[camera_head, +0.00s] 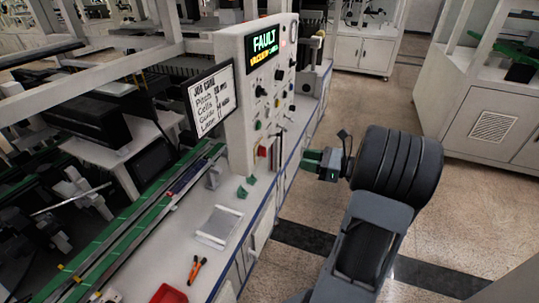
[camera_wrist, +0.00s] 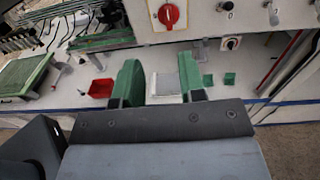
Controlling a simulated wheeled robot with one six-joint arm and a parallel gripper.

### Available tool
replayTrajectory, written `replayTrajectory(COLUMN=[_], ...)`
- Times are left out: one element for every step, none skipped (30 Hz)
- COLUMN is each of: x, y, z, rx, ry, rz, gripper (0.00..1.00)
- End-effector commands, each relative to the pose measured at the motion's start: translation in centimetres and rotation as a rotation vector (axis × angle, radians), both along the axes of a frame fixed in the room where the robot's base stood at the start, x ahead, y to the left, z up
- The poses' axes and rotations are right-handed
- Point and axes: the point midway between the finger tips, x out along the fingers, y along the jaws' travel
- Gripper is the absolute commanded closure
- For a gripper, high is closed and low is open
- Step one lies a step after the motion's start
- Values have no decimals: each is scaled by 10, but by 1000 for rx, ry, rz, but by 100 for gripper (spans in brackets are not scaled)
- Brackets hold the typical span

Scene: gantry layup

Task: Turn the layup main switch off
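A red rotary knob (camera_wrist: 169,15) sits on the pale control panel (camera_wrist: 200,12) at the top of the wrist view; it looks like the main switch. A small red part (camera_head: 262,151) low on the panel in the head view is probably the same knob, but its turn position is too small to read there. My gripper (camera_head: 318,160) is in front of the panel, to the right of it in the head view and apart from it. In the wrist view its green fingers (camera_wrist: 160,85) are spread with nothing held between them. The knob lies beyond and above the fingers.
The panel's display (camera_head: 264,46) reads FAULT. Several other knobs share the panel, and a black rotary switch (camera_wrist: 231,43) sits lower right of the red knob. A job card screen (camera_head: 211,99), grey tray (camera_head: 218,226), orange-handled tool (camera_head: 195,268) and red bin (camera_head: 168,294) are along the bench.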

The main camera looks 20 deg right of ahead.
Motion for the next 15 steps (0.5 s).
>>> replayTrajectory(x=[2, 4, 7, 10, 13, 18, 22, 26, 32, 37, 41, 47, 51, 56, 61], y=[-5, -5, -5, -3, 0, 5, 9, 13, 19, 23, 27, 32, 36, 40, 46], z=[-2, -2, -1, -1, -1, 0, 0, 0, 0, 0, 0, 0, 0, 0, 0], rx=[25, 34, 43, 46, 48, 49, 48, 47, 47, 46, 47, 47, 46, 46, 46], ry=[-5, -6, -8, -9, -9, -9, -9, -8, -9, -9, -8, -8, -7, -7, -7], rz=[-18, -24, -30, -33, -33, -32, -31, -31, -30, -30, -30, -29, -30, -30, -29], gripper=[63, 63, 63, 63, 63, 63, 63, 63, 63, 63, 63, 63, 63, 63, 63])
